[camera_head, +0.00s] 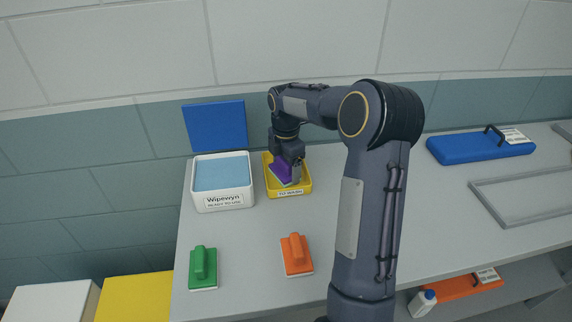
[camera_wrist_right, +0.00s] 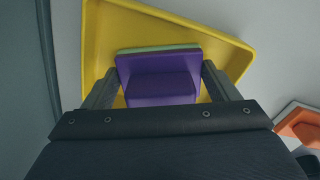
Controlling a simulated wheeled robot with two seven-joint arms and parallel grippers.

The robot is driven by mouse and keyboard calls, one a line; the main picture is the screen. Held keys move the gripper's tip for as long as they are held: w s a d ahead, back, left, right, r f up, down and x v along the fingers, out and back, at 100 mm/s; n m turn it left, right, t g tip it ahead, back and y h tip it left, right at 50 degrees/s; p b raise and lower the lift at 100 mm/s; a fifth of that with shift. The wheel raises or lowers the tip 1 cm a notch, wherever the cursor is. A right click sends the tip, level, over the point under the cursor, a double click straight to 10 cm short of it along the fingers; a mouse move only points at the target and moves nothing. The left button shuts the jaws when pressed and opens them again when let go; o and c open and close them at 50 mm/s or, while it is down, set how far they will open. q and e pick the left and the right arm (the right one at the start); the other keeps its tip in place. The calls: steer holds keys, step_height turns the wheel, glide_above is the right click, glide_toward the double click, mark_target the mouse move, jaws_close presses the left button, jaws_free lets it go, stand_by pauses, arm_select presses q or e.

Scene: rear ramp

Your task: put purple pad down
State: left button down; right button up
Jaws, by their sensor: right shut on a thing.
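The purple pad (camera_head: 281,170) is in my right gripper (camera_head: 288,166), over the yellow tray (camera_head: 304,188), whose label seems to read "TO WASH". In the right wrist view the purple pad (camera_wrist_right: 160,82) sits between the two fingers of my right gripper (camera_wrist_right: 160,88), with a pale green layer along its far edge. The yellow tray (camera_wrist_right: 98,45) lies around and below it there. I cannot tell whether the pad touches the tray floor. My left gripper is not in view.
A white "Wipewyn" box (camera_head: 223,202) with blue contents and a raised blue lid (camera_head: 216,126) stands left of the tray. A green pad (camera_head: 203,268) and an orange pad (camera_head: 296,254) lie nearer. A blue case (camera_head: 480,148) and grey frame (camera_head: 520,192) lie right.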

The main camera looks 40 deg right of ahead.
steer(key=o, duration=0.9)
step_height(320, 180, up, 12)
steer(key=shift+r+p, duration=0.1)
steer(key=shift+p, duration=0.3)
